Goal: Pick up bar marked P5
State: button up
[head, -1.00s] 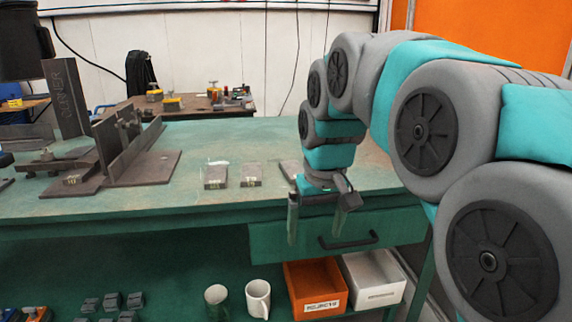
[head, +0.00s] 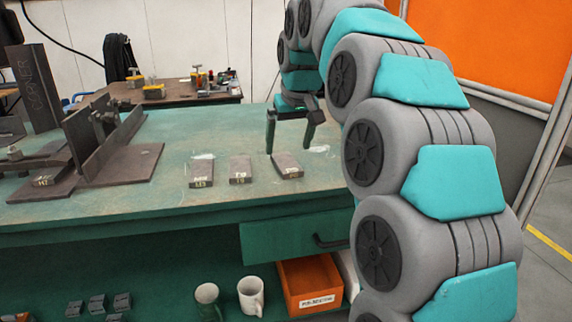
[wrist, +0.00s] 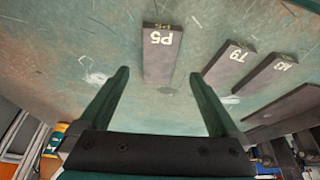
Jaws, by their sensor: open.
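The bar marked P5 (wrist: 162,58) lies flat on the green table in the wrist view, its white marking upside down. It sits ahead of my gripper (wrist: 160,80), roughly centred between the two fingers. In the head view the rightmost of three dark bars (head: 287,166) lies just below my gripper (head: 290,148); its marking is too small to read there. My gripper is open and empty, with its fingers apart above the table. I cannot tell the exact height of the fingertips over the bar.
Two similar bars lie beside it, one marked T9 (wrist: 230,67) and another (wrist: 274,74). A dark steel fixture (head: 105,150) stands at the left of the table (head: 200,205). Mugs (head: 251,296) and an orange bin (head: 309,284) are on the shelf below.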

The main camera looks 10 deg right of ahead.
aim_at(287, 162)
jog(key=x, duration=0.5)
jog(key=shift+s+p, duration=0.1)
jog(key=shift+p, duration=0.2)
jog(key=shift+d, duration=0.1)
jog(key=shift+c, duration=0.2)
jog(key=c, duration=1.4)
